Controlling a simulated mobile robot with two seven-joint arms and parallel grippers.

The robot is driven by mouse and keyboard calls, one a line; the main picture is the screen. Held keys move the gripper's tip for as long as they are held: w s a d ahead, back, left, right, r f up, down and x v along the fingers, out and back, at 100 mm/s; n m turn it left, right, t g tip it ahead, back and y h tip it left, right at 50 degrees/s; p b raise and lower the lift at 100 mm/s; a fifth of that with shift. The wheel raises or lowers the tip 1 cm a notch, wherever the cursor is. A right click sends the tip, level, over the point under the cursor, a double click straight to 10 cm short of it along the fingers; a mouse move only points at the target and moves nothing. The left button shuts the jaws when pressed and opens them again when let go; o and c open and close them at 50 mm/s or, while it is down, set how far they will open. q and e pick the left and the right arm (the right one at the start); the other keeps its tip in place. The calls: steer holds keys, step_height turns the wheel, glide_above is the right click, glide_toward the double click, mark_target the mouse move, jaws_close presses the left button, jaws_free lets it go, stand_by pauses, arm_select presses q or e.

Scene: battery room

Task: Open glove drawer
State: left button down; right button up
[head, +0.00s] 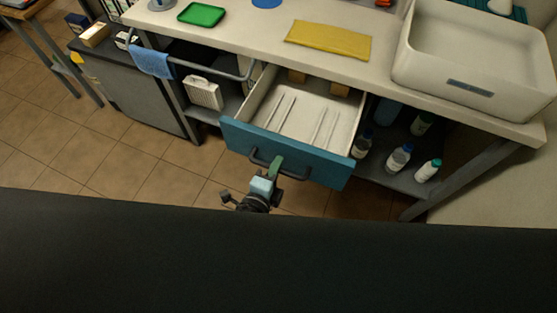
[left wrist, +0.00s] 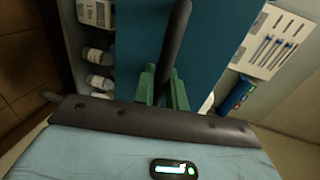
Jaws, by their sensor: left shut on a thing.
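The glove drawer with its blue front (head: 322,171) is pulled out from under the white counter, and its pale inside (head: 305,110) with thin raised strips shows from above. A dark bar handle (head: 293,176) runs along the front. My left gripper (head: 276,164) is at this handle, in front of the drawer. In the left wrist view the green fingers (left wrist: 163,88) are closed around the dark handle (left wrist: 178,35), with the blue front (left wrist: 205,45) behind it. My right gripper is not in either view.
Bottles (head: 398,158) stand on the lower shelf right of the drawer. A blue cloth (head: 152,61) hangs on a rail to the left. A white sink (head: 475,60), yellow folded item (head: 328,40) and green tray (head: 202,14) are on the counter (head: 250,32). Tiled floor at left is open.

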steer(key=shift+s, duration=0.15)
arm_select(q)
steer(key=c, duration=1.8)
jaws_free()
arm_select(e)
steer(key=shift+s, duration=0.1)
arm_select(q)
steer(key=shift+s, duration=0.1)
steer(key=v, duration=0.7)
steer(key=shift+s+b, duration=0.3)
steer(key=shift+s, duration=0.05)
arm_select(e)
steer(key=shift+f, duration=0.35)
arm_select(q)
steer(key=shift+a, duration=0.15)
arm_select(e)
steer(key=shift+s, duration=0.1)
arm_select(q)
steer(key=shift+s, duration=0.1)
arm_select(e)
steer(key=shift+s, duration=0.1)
